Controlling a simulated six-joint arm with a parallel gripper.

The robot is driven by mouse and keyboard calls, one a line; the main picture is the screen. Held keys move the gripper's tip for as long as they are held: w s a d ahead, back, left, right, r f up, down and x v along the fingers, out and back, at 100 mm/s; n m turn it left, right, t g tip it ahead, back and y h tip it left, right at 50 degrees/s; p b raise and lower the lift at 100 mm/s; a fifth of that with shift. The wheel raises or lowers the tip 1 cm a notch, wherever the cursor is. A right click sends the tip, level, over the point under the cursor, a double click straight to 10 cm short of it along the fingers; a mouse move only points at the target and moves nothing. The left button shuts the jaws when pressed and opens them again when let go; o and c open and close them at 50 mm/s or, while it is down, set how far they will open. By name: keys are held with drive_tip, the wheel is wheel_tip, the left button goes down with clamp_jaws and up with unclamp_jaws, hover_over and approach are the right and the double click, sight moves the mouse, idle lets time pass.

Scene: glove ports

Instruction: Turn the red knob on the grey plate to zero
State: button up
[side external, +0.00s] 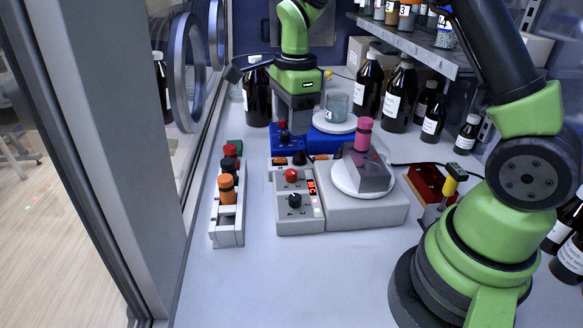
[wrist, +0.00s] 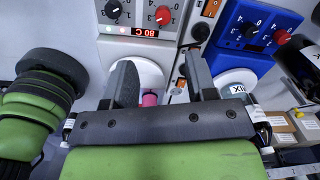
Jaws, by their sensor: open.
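The grey plate (side external: 365,213) has a sloped panel at its left with a red knob (side external: 291,175), a black knob (side external: 295,200) and a lit red display. In the wrist view the red knob (wrist: 164,16) is at the top edge, its numbered dial partly cut off; the display (wrist: 145,32) reads about 80 C. I cannot tell the exact setting of the knob. My gripper (wrist: 159,62) is open and empty, its fingers apart and off the knob. In the side view my gripper (side external: 292,118) is beyond the grey panel, over the blue plate's panel.
A blue plate (side external: 330,122) with its own red knob (wrist: 279,37) stands behind the grey one. A rack (side external: 228,232) of capped vials stands left; dark bottles (side external: 400,98) line the back right. The front bench is clear.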

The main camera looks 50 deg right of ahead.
sight(291, 171)
drive_tip(key=shift+m+g, duration=0.3)
drive_tip(key=shift+m, duration=0.5)
drive_tip(key=f, duration=1.2)
drive_tip(key=shift+w+d+f, duration=0.25)
drive_tip(key=shift+w+d, duration=0.1)
drive_tip(key=shift+w, duration=0.05)
drive_tip(key=c, duration=0.9)
